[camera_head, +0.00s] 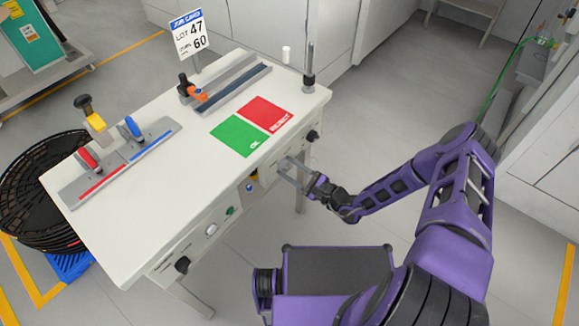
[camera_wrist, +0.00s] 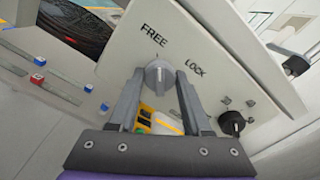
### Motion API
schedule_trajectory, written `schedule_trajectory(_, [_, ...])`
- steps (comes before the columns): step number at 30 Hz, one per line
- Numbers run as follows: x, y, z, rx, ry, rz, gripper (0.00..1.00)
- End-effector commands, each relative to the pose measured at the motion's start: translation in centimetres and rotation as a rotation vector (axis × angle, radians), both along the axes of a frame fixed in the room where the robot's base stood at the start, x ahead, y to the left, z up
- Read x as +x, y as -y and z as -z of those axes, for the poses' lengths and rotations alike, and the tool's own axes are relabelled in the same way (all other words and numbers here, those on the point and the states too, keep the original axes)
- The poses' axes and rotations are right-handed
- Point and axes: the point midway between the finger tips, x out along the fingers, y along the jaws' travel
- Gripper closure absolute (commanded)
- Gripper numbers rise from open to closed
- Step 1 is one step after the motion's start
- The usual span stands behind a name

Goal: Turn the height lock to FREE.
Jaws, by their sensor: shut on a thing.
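The height lock is a round grey knob (camera_wrist: 159,77) on the pale front panel (camera_wrist: 215,45) of the table. The words FREE and LOCK are printed by it, FREE at its upper left and LOCK at its upper right in the wrist view. A light mark shows on the knob, but I cannot tell exactly where it points. My gripper (camera_wrist: 160,80) is shut on the knob, one finger on each side. In the head view my gripper (camera_head: 288,171) is at the table's front face, and the knob cannot be made out there.
A black knob (camera_wrist: 231,123) sits on the panel right of my gripper. Coloured buttons, such as a green one (camera_head: 231,211), line the front. The table top (camera_head: 130,230) carries clamps, a green pad (camera_head: 238,136) and a red pad (camera_head: 267,114). Floor to the right is clear.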

Motion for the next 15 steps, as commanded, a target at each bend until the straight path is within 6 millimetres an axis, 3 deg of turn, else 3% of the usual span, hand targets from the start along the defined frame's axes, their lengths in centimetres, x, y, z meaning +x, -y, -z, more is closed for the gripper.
schedule_trajectory(15, [-0.07, 0.02, 0.1, -0.081, 0.101, -0.001, 1.0])
